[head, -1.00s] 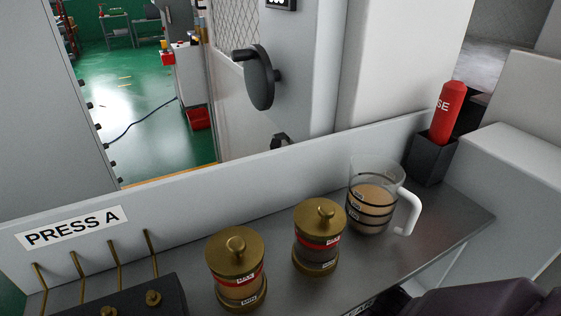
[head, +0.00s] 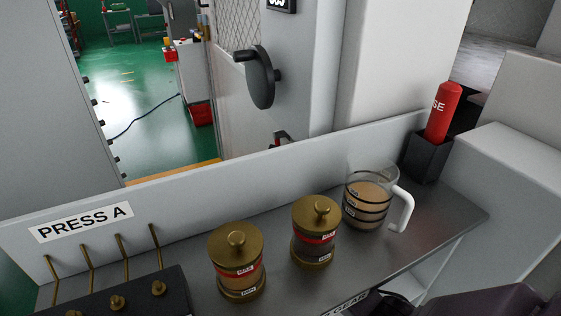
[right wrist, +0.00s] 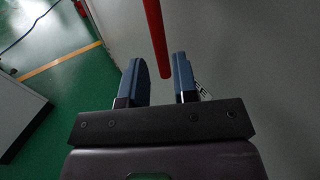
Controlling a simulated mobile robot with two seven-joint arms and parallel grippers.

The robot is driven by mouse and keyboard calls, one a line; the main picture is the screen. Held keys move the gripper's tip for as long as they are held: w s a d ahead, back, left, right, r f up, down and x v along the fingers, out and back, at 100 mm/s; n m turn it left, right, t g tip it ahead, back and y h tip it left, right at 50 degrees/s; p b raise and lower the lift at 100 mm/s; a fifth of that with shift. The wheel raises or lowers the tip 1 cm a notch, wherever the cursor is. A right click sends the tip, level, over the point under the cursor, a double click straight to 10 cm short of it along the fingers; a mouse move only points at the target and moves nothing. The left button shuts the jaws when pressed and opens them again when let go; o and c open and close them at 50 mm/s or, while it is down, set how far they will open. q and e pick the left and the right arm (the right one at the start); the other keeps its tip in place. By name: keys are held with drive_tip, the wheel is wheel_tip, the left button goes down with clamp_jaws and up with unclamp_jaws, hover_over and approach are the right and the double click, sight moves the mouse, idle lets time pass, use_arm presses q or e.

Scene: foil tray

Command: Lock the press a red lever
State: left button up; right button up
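A red lever-like bar (right wrist: 154,38) shows in the right wrist view, reaching down from the top edge to just past the fingertips. My right gripper (right wrist: 157,62) is open, with its two blue fingers apart and the bar's lower end seen between them. I cannot tell whether the bar lies within the fingers or beyond them. In the head view a small red part (head: 281,134) shows above the ledge wall, below the black handwheel (head: 261,77); most of it is hidden. My left gripper is not in view.
The PRESS A label (head: 82,222) is on the ledge wall. Two brass-lidded jars (head: 237,262) (head: 316,232), a jug (head: 368,197) and a red bottle (head: 443,113) in a black holder stand along the ledge. My right arm crosses the bottom right.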

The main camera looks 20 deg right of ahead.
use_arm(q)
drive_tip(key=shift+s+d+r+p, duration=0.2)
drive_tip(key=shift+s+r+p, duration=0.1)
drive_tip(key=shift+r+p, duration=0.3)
use_arm(e)
drive_tip(key=v, duration=0.6)
drive_tip(key=shift+s, duration=0.2)
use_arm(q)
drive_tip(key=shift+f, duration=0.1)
